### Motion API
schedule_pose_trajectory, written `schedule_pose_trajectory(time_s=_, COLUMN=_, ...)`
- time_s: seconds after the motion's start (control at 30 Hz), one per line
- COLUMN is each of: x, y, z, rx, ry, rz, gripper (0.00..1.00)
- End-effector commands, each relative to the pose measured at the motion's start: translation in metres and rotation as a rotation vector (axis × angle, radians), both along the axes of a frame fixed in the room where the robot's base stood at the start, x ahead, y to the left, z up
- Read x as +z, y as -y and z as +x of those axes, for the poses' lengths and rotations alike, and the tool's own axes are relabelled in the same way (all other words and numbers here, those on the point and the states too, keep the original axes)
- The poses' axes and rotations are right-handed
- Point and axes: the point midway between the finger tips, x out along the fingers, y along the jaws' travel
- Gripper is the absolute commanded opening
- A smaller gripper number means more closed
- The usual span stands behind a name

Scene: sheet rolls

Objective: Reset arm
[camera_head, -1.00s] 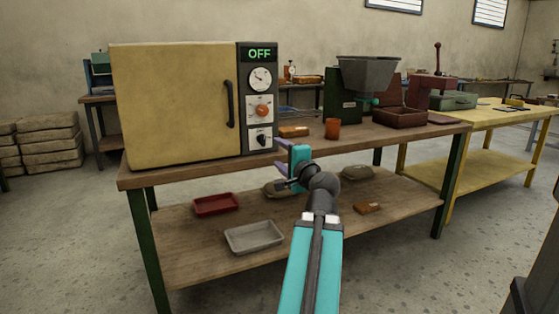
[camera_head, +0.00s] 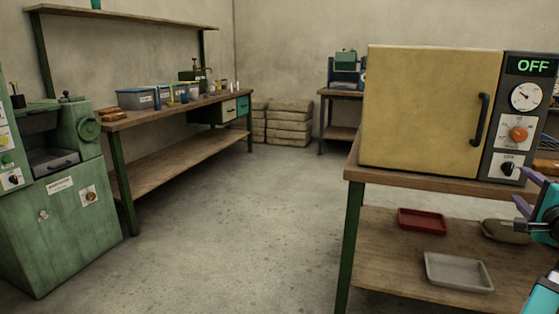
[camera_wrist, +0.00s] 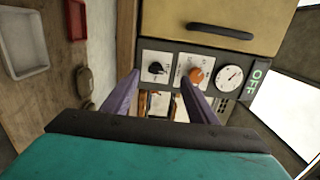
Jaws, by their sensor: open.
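My gripper (camera_head: 531,192) is at the right edge of the head view, in front of the bench beside the oven's control panel. In the wrist view its two purple fingers (camera_wrist: 158,100) are spread apart with nothing held between them. The yellow oven (camera_head: 425,110) stands on the bench with its door shut and its display reading OFF. The oven's panel with knobs and a dial (camera_wrist: 190,72) shows beyond the fingers in the wrist view. Most of my arm is outside the head view.
A red tray (camera_head: 422,221), a grey tray (camera_head: 459,272) and a sack (camera_head: 505,231) lie on the lower shelf. A green machine (camera_head: 65,205) stands at left, beside a long bench (camera_head: 183,147) with bins. Stacked sacks (camera_head: 289,122) are at the back. Open floor (camera_head: 240,230) lies between the benches.

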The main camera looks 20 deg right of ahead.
Motion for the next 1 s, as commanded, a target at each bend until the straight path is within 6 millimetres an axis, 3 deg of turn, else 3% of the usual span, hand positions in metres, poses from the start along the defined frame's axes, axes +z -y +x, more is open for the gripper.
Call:
schedule_pose_trajectory(time_s=0.17, x=0.0, y=-0.021, z=0.045, rx=0.072, ry=-0.012, rz=0.033, gripper=0.53)
schedule_pose_trajectory(time_s=0.37, x=-0.022, y=-0.054, z=0.107, rx=0.174, ry=-0.041, rz=0.098, gripper=0.53)
schedule_pose_trajectory(time_s=0.7, x=-0.077, y=-0.126, z=0.197, rx=0.33, ry=-0.129, rz=0.201, gripper=0.53)
schedule_pose_trajectory(time_s=1.0, x=-0.133, y=-0.201, z=0.252, rx=0.458, ry=-0.248, rz=0.268, gripper=0.53)
